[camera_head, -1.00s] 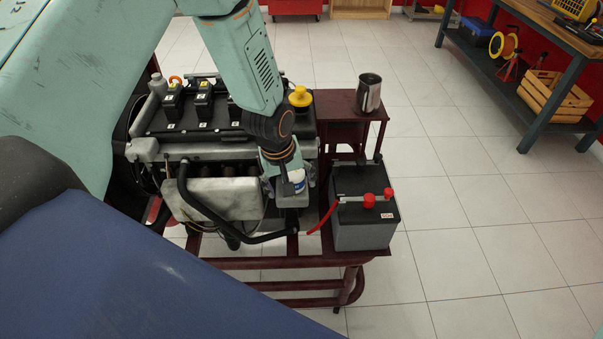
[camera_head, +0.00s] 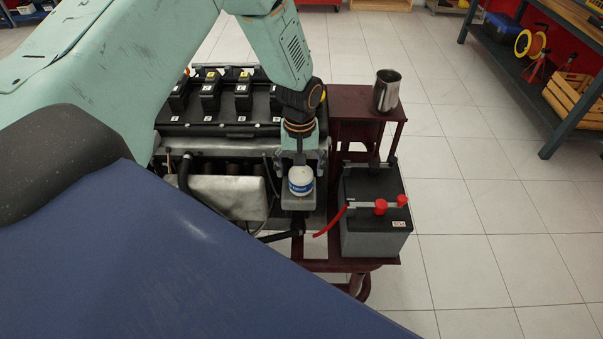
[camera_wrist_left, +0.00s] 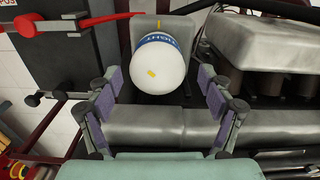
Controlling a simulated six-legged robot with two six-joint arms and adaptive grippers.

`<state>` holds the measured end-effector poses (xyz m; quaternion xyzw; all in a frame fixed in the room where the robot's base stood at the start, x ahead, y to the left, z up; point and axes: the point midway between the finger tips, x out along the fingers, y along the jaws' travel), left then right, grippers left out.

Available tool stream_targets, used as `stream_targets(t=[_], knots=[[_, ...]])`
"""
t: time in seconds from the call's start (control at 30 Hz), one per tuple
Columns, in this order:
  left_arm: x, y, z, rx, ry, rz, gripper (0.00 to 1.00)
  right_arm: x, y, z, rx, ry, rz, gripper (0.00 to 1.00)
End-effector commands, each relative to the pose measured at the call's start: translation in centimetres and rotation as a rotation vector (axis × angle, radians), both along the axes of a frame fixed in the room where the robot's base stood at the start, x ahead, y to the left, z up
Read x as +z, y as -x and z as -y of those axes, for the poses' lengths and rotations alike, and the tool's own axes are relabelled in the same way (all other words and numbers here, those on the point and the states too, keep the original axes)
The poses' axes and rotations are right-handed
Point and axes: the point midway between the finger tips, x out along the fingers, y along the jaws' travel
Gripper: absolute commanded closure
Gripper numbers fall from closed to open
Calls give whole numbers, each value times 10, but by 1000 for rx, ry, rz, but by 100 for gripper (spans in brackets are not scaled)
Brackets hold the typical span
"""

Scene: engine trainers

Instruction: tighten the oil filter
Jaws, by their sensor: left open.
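The oil filter (camera_head: 301,181) is a white canister with a blue band, on the front right of the engine (camera_head: 225,125). In the left wrist view the filter (camera_wrist_left: 160,68) sits against a grey mount (camera_wrist_left: 146,28). A yellow mark shows on the filter's white end and another on the mount. My left gripper (camera_head: 301,163) is at the filter, reaching down from above. In the wrist view its open fingers (camera_wrist_left: 158,78) stand on either side of the filter's near part, with visible gaps and nothing gripped. My right gripper is not in view.
A black and grey battery (camera_head: 374,215) with red terminal caps and a red cable stands just right of the filter. A metal mug (camera_head: 386,91) stands on the dark red stand (camera_head: 350,103). A workbench (camera_head: 560,60) is at the far right. The tiled floor between is clear.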

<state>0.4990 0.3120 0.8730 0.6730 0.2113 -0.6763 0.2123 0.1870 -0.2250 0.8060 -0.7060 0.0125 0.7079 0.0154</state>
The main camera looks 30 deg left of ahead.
Motion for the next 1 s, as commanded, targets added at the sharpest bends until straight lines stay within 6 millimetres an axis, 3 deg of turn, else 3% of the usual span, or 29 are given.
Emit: stream_targets(t=[0.2, 0.53, 1.0], knots=[[-22, -2, 1, -2, -1, 1, 20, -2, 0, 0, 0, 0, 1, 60], [-25, -5, 1, -1, 1, 3, 20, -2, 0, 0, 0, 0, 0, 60], [-25, -5, 1, -2, 0, 1, 60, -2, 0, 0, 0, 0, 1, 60]])
